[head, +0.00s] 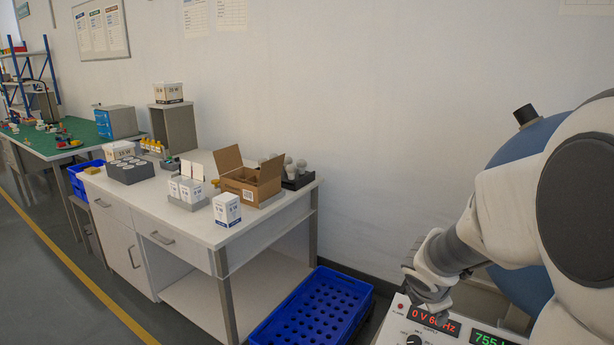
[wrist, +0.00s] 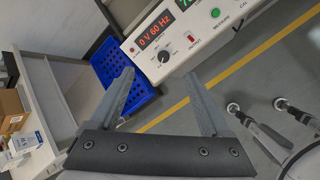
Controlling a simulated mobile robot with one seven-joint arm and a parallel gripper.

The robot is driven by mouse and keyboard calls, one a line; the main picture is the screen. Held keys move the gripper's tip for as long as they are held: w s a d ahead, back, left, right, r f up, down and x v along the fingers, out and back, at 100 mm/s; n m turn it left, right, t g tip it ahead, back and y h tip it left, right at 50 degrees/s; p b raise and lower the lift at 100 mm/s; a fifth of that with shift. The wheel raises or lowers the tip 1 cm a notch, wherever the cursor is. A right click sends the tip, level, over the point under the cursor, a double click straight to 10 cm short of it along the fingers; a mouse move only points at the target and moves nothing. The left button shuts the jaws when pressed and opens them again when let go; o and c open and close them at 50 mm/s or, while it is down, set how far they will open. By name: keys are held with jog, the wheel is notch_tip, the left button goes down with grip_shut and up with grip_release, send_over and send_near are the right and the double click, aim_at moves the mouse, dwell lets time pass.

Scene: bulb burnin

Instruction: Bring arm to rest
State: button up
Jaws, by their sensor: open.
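My arm reaches in from the right edge of the head view, folded close to the camera. Its gripper end (head: 428,280) is just above a white instrument panel (head: 395,325) at the bottom right; the fingers are hard to make out there. In the wrist view my gripper (wrist: 160,76) is open, with two grey fingers spread and nothing between them. The same panel (wrist: 177,62) lies beyond the fingertips, with a red display reading 0 V 60 Hz, a green display, a black knob and a red switch.
A white workbench (head: 130,192) at left centre holds an open cardboard box (head: 250,190), small white boxes and bulbs. A blue perforated crate (head: 312,308) is on the floor beside it. A green-topped table (head: 75,130) stands farther left. Grey floor with a yellow line is clear.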

jog(key=s+a+r+m+y+p, duration=0.2)
jog(key=s+a+r+m, duration=0.4)
jog(key=s+r+m, duration=0.2)
jog(key=s+a+r+m+y+p, duration=0.2)
jog(key=s+a+r+m, duration=0.4)
jog(key=s+m, duration=0.5)
notch_tip(320, 180, up, 2)
jog(key=shift+s+r+m+p, duration=0.2)
jog(key=shift+s+m+p, duration=0.15)
jog(key=shift+s, duration=0.75)
